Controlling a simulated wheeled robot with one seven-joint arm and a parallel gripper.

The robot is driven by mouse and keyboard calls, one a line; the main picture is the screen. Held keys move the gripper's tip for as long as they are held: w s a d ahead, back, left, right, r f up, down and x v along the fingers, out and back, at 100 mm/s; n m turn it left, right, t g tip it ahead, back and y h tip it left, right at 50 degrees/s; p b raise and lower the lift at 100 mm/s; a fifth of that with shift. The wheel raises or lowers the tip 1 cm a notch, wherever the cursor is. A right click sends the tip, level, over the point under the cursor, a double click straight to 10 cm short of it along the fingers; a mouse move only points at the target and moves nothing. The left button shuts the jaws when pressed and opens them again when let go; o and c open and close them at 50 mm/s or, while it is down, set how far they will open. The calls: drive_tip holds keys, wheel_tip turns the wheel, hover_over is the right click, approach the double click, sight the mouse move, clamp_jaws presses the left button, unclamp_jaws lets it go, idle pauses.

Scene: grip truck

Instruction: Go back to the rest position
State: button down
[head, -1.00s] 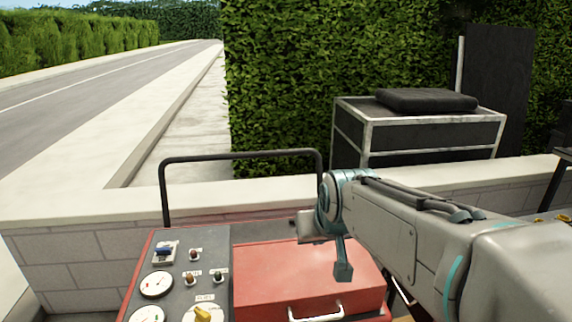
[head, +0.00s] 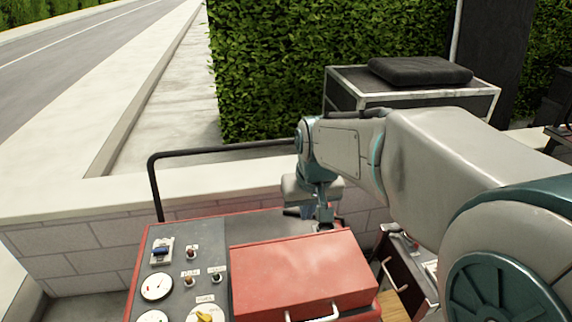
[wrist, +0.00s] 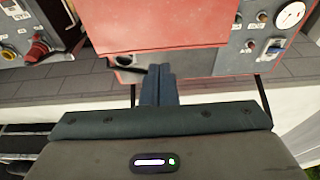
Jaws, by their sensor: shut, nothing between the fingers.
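My gripper (head: 325,214) hangs from my grey and teal arm, pointing down behind the far edge of the red box lid (head: 300,272). In the wrist view the two dark fingers of my gripper (wrist: 158,72) are together and hold nothing. The red lid also shows in the wrist view (wrist: 165,22), past the fingertips. I cannot tell whether the fingers touch anything.
A dark control panel (head: 210,255) with gauges and switches lies left of the lid. A black rail (head: 220,150) and a low block wall (head: 75,250) stand behind. A metal-framed case (head: 470,97) with a black cushion (head: 420,71) stands beyond the wall.

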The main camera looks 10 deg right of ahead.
drive_tip(key=shift+w+r+g+p, duration=0.3)
drive_tip(key=shift+w+r+p, duration=0.1)
drive_tip(key=shift+w, duration=0.15)
drive_tip(key=shift+s, duration=0.1)
drive_tip(key=s+f, duration=0.2)
drive_tip(key=s, duration=1)
drive_tip(key=shift+s, duration=0.2)
